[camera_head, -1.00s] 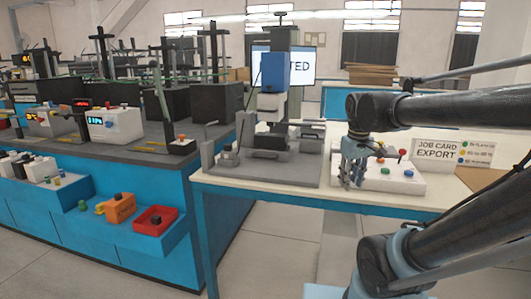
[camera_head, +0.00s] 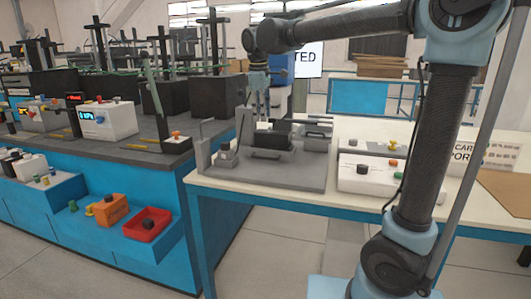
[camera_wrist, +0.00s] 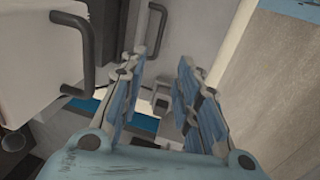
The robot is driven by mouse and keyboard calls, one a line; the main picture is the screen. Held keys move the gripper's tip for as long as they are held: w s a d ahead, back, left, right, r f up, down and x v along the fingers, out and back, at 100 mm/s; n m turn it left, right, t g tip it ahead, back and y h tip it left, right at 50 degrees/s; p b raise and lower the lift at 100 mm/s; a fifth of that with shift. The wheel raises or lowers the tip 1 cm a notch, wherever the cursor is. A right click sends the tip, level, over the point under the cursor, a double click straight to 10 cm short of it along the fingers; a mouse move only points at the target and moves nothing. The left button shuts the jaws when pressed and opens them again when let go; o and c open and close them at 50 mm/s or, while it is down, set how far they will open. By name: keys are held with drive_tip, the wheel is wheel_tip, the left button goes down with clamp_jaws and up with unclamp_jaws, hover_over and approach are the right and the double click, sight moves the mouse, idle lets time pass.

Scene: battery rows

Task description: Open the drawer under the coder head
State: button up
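The coder head (camera_head: 280,68), a blue block on a column at the back of the grey station plate (camera_head: 235,176), is mostly hidden behind my arm. Under it is a dark grey block (camera_head: 272,140) with a black front bar (camera_head: 266,154); which part is the drawer is hard to tell. My gripper (camera_head: 260,112) points down just above this block, near a small white part. In the wrist view my gripper (camera_wrist: 158,68) is open, with nothing between its fingers. A dark handle (camera_wrist: 85,62) on a white box is left of the fingers; another dark handle (camera_wrist: 163,30) is beyond them.
A white control box (camera_head: 350,182) with colored buttons stands right of the station. The job card sign (camera_head: 495,152) is partly behind my arm. The blue workbench (camera_head: 150,180) at left holds a red tray (camera_head: 150,224) and an orange box (camera_head: 111,210). The floor in front is clear.

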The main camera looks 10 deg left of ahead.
approach(263, 157)
drive_tip(key=f, duration=0.2)
drive_tip(key=w+f, duration=0.1)
drive_tip(key=f, duration=0.4)
drive_tip(key=shift+w+d+f, duration=0.25)
drive_tip(key=shift+w, duration=0.15)
clamp_jaws()
